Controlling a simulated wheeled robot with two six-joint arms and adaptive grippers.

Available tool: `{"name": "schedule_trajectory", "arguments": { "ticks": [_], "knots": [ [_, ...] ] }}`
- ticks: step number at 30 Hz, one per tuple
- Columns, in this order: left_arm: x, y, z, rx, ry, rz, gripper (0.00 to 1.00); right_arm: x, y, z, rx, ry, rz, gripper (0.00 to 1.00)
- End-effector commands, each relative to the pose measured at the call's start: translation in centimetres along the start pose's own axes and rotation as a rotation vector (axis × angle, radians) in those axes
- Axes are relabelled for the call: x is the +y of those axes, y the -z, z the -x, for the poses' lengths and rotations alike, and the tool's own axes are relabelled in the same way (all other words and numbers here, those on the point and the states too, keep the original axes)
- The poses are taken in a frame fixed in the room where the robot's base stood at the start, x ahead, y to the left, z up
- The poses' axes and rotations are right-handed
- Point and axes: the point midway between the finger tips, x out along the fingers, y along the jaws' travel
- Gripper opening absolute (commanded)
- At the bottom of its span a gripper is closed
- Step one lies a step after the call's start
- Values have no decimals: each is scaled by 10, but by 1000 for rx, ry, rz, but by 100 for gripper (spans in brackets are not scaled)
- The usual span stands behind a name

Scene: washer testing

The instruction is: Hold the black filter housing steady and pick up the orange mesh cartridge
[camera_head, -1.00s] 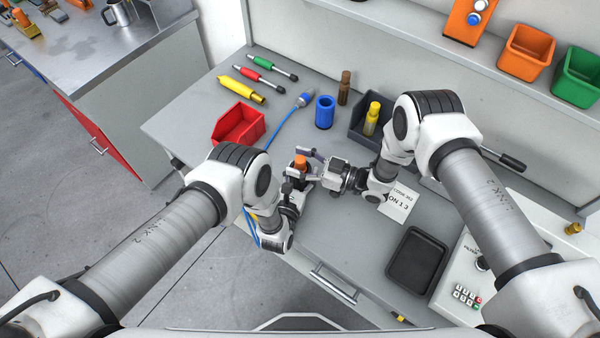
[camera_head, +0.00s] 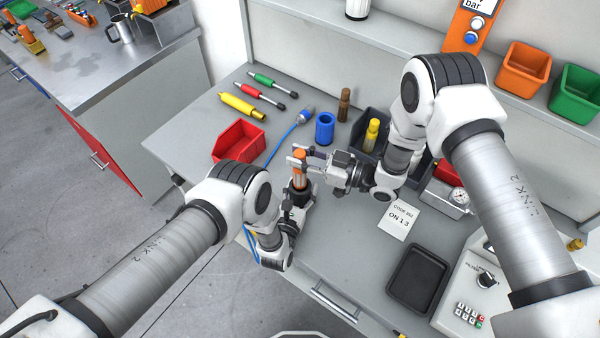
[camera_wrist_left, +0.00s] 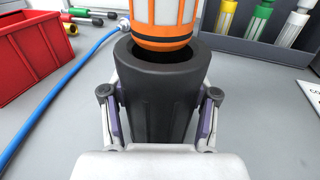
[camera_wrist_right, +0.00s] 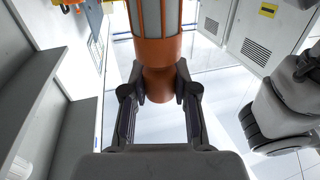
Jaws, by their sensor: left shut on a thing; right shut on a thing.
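The black filter housing (camera_wrist_left: 165,100) stands upright with its round mouth open at the top in the left wrist view. My left gripper (camera_wrist_left: 160,110) is shut around its sides. The orange mesh cartridge (camera_wrist_left: 162,22), with pale mesh panels, is upright over the mouth, its lower orange ring at or just above the rim. In the head view the cartridge (camera_head: 299,172) shows above the housing. My right gripper (camera_wrist_right: 160,90) is shut on the cartridge's narrow orange end. In the head view the right gripper (camera_head: 308,160) reaches it from the right. The housing is mostly hidden there by my left gripper (camera_head: 292,205).
A red bin (camera_head: 238,142), a blue hose (camera_head: 283,138) and a blue cylinder (camera_head: 325,128) lie behind my grippers. A dark divided bin (camera_head: 362,138) holds a yellow cartridge. A black tray (camera_head: 418,272) and a printed card (camera_head: 399,219) lie to the right.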

Motion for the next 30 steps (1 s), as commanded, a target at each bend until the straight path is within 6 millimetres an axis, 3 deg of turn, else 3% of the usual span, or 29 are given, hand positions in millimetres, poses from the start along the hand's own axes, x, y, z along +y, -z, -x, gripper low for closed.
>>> {"name": "schedule_trajectory", "arguments": {
  "ticks": [3, 7, 11, 18, 19, 21, 30],
  "knots": [
    [0, 1, 0, 3, -1, 0, 0, 0, 40, 0, 1, 0, 3, 0],
    [0, 1, 0, 3, -1, 0, 0, 0, 68, 0, 1, 1, 2, 0],
    [0, 1, 0, 3, -1, 0, 0, 0, 82, 0, 1, 1, 0, 0],
    [0, 1, 1, 3, -1, 0, 0, 0, 84, 0, 1, 0, -1, 0],
    [0, 1, 1, 3, -1, 0, 63, 0, 84, 0, 1, 0, -1, 0],
    [0, 1, 0, 3, 0, 0, 88, 0, 84, 0, 1, 0, -1, 0],
    [0, 0, 0, 1, 0, 0, 89, 0, 84, 0, 1, 0, -1, 0]
  ]
}}
